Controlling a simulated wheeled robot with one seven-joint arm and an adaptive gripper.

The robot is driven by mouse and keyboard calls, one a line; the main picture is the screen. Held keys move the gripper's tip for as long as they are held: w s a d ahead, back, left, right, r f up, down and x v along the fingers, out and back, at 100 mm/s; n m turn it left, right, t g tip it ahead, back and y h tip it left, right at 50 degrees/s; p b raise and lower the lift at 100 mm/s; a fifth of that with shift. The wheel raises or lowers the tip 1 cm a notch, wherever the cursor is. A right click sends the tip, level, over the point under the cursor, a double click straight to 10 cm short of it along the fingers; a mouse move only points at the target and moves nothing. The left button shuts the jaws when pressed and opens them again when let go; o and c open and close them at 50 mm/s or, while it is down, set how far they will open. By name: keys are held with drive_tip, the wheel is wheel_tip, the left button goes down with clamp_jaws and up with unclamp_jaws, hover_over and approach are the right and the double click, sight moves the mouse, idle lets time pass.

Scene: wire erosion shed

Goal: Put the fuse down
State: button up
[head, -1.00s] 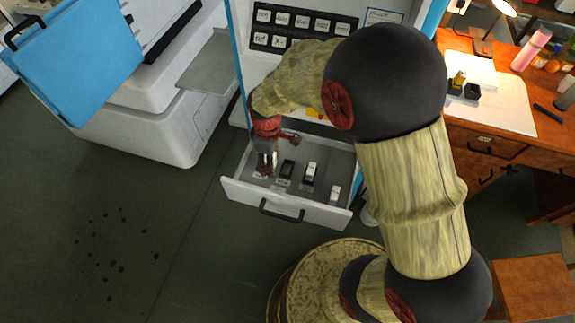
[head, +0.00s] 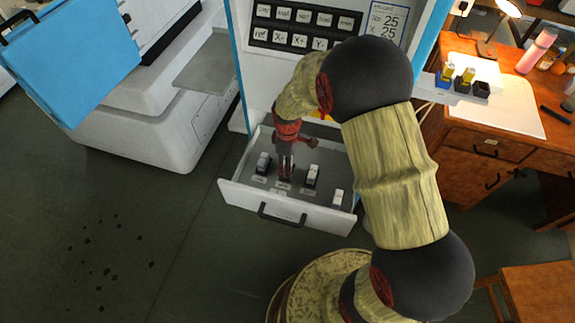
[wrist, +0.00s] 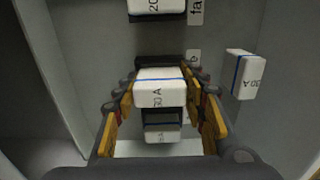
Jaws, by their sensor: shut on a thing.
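My gripper (head: 286,172) points down into the open grey drawer (head: 262,205) of the white machine. In the wrist view my gripper (wrist: 163,100) is shut on a white fuse (wrist: 160,87) with a blue stripe and an "A" rating; its first digit is hard to read. A dark holder shows just behind the held fuse, but I cannot tell whether the fuse sits in it. In the head view, white-topped fuses stand left (head: 263,161) and right (head: 312,175) of my gripper. Another small white fuse (head: 338,197) is near the drawer's front right.
The drawer walls are close around my gripper. The machine's button panel (head: 304,27) is above.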

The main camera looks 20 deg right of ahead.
drive_tip(key=shift+f, duration=0.35)
drive_tip(key=shift+f, duration=0.2)
drive_tip(key=o, duration=1.2)
